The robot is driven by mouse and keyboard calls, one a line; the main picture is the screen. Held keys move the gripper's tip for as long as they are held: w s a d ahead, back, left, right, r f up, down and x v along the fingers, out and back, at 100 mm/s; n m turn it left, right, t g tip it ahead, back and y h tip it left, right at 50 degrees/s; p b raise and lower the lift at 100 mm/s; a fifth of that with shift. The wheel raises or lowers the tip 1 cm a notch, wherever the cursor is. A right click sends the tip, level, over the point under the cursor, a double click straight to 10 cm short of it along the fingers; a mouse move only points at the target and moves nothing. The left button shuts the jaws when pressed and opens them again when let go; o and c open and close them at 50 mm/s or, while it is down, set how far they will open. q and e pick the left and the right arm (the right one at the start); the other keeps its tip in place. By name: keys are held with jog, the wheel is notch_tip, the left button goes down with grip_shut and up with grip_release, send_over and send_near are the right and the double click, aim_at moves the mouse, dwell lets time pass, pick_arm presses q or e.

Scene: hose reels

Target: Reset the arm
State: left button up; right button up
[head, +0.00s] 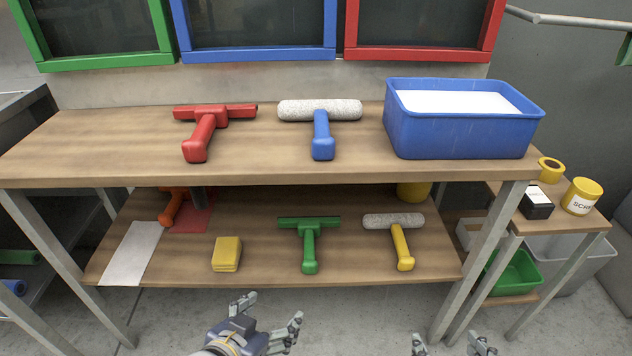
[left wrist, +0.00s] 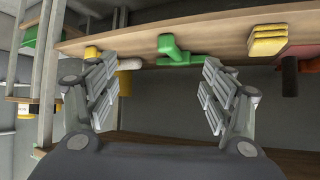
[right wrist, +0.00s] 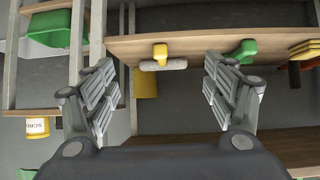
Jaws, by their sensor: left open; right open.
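My left gripper (head: 270,318) is open and empty, low in front of the lower shelf in the head view; its spread fingers (left wrist: 160,100) also show in the left wrist view. My right gripper (head: 452,346) is open and empty at the bottom edge of the head view, further right, with most of it cut off; its spread fingers (right wrist: 162,100) show in the right wrist view. Neither touches anything. The nearest tools on the lower shelf are a green squeegee (head: 309,240) and a yellow-handled roller (head: 401,243), both beyond the grippers.
The upper table (head: 90,150) holds a red squeegee (head: 204,135), a blue-handled roller (head: 322,135) and a blue tub (head: 460,135). The lower shelf (head: 265,270) also holds yellow sponges (head: 227,254). A table leg (head: 480,265) stands near my right gripper. The floor in front is clear.

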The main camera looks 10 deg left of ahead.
pick_arm(q)
jog(key=shift+f, duration=0.1)
